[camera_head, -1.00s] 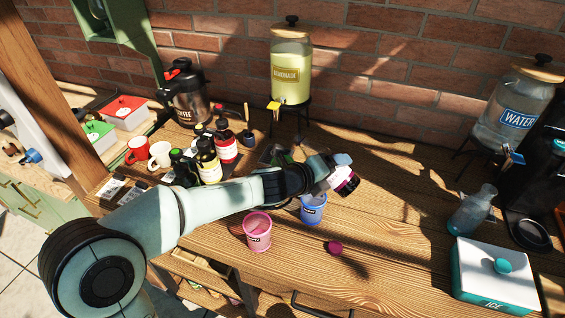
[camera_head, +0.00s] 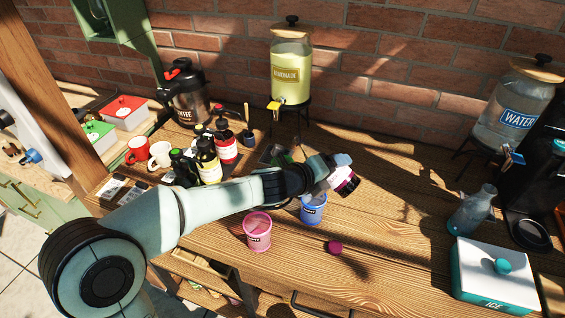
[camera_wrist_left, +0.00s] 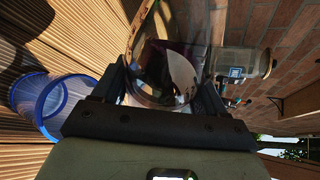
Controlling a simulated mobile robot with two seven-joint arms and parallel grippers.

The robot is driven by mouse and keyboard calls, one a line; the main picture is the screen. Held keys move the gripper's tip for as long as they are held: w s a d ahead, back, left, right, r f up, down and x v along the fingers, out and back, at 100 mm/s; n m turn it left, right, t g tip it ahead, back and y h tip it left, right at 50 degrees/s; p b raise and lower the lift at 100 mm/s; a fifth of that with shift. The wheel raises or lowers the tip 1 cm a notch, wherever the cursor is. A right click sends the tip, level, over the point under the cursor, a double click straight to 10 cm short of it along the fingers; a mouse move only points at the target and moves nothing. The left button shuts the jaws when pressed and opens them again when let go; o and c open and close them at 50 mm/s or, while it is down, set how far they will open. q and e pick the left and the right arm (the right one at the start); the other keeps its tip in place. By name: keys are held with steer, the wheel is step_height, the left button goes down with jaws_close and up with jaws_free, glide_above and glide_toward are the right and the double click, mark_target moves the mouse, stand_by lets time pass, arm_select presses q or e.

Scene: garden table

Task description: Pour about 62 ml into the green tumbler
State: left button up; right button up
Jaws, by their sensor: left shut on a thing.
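My left gripper (camera_head: 334,172) is shut on a small bottle (camera_head: 347,184) with a white label and dark purplish contents, held tilted above the table, up and right of the blue tumbler. In the left wrist view the clear bottle (camera_wrist_left: 160,88) sits between the fingers. A green thing (camera_head: 283,157), possibly the green tumbler, shows only in part behind my left arm. The blue tumbler (camera_head: 313,214) stands just below my gripper and also shows in the left wrist view (camera_wrist_left: 42,102). I see no stream of liquid. My right gripper is out of view.
A pink tumbler (camera_head: 257,236) and a magenta cap (camera_head: 335,247) are at the front. Several bottles (camera_head: 208,163) stand left behind my arm. The lemonade dispenser (camera_head: 291,70) is at the back, the ice box (camera_head: 495,280) at right.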

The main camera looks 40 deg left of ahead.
arm_select(q)
steer(key=shift+r, duration=0.1)
steer(key=shift+a+r+m+y+p, duration=0.3)
steer(key=shift+a+m+y+p, duration=0.05)
steer(key=shift+m+y+p, duration=0.05)
steer(key=shift+a+r+m+y+p, duration=0.85)
steer(key=shift+r+p, duration=0.2)
steer(key=shift+r, duration=0.15)
steer(key=shift+w+a+f+m+y+b, duration=0.2)
steer(key=shift+a+m+y+b, duration=0.15)
steer(key=shift+m, duration=0.2)
steer(key=shift+m+y, duration=0.3)
steer(key=shift+m, duration=0.1)
steer(key=shift+s+a+m+y+b, duration=0.2)
steer(key=shift+a+m+y+b, duration=0.1)
steer(key=shift+m+y+b, duration=0.45)
steer(key=shift+w+a+f+m+y+b, duration=0.1)
steer(key=shift+w+a+m+y+b, duration=0.1)
steer(key=shift+a+m+y+b, duration=0.35)
steer(key=shift+d+m+y, duration=0.1)
steer(key=shift+m+y, duration=0.2)
steer(key=shift+y, duration=0.1)
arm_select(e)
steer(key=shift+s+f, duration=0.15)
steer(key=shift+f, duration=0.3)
